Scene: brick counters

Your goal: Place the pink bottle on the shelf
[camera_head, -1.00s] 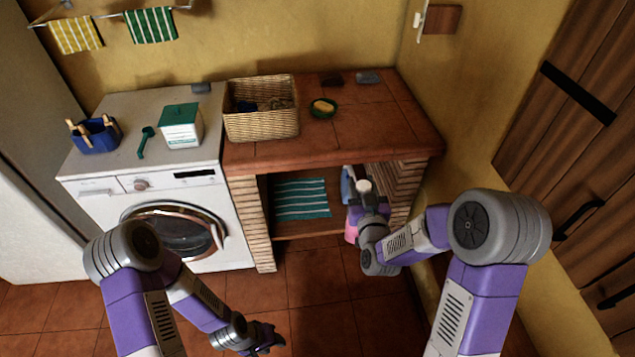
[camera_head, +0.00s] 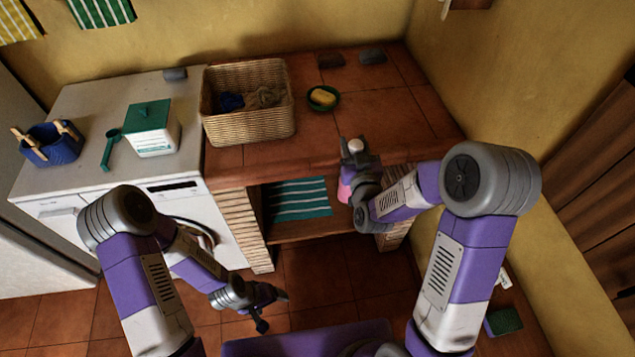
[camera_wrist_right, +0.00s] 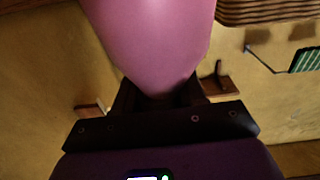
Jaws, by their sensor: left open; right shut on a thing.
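The pink bottle (camera_head: 345,184) with a white cap is upright in front of the brick counter's right part, its cap overlapping the countertop edge. My right gripper (camera_head: 356,163) is shut on it, and the arm hides much of it. In the right wrist view its smooth pink body (camera_wrist_right: 155,45) fills the space between the fingers. The shelf (camera_head: 288,238) is the low board inside the counter's opening, with a green-and-white striped cloth (camera_head: 298,199) on it. My left gripper (camera_head: 272,308) is open and empty, low over the floor in front of the counter.
On the tiled countertop (camera_head: 385,110) are a wicker basket (camera_head: 250,128), a green bowl with a yellow sponge (camera_head: 322,97) and two dark blocks. A washing machine (camera_head: 65,190) adjoins on the left. Brick pillars (camera_head: 240,230) flank the opening. A wall stands close on the right.

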